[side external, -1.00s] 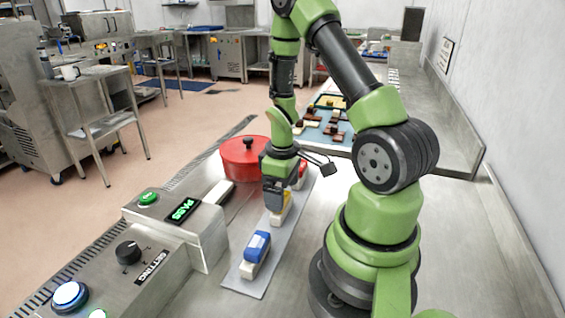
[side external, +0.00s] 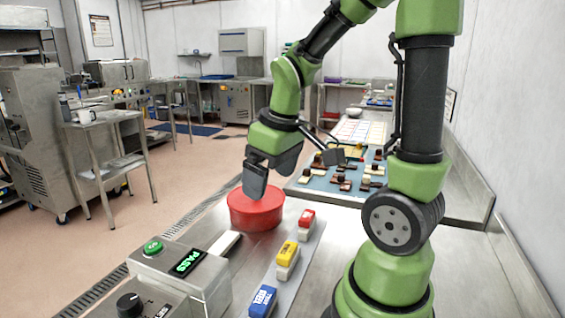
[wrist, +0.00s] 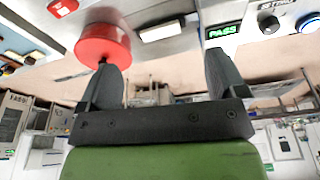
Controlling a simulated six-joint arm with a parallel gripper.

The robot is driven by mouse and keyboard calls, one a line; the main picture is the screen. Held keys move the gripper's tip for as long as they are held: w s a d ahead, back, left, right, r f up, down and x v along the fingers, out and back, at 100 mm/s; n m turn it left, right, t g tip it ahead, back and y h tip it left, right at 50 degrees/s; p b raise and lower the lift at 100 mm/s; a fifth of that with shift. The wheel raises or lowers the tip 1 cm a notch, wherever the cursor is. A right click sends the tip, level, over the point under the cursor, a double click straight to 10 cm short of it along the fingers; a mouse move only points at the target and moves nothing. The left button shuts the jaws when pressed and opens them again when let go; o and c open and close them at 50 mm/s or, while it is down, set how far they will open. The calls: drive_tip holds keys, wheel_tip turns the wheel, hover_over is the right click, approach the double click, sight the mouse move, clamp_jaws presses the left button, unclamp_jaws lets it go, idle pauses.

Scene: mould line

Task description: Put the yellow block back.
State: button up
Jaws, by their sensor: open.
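The yellow block (side external: 288,254), with a pale lower part, stands upright on a grey strip (side external: 303,262) between a red block (side external: 307,220) and a blue block (side external: 263,301). My gripper (side external: 262,180) is raised and tilted, and in the side view it overlaps the top of the red round pot. It is apart from the yellow block. The wrist view shows its two fingers (wrist: 163,65) spread with nothing between them. The yellow block does not show in the wrist view.
The red pot (side external: 256,212) stands left of the strip. A control box with a green PASS display (side external: 187,262) and a green button (side external: 153,247) is at the front left. A white pad (side external: 225,243) juts from it. A blue tray of chocolate pieces (side external: 325,187) lies behind.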

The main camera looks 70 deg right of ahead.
drive_tip(key=s+a+r+m+t+y, duration=0.2)
drive_tip(key=s+a+r+t, duration=0.2)
drive_tip(key=a, duration=0.6)
wheel_tip(320, 180, up, 4)
drive_tip(key=shift+s+a+f+t, duration=0.1)
drive_tip(key=shift+s+a+t, duration=0.2)
drive_tip(key=shift+s, duration=0.7)
idle(0.5)
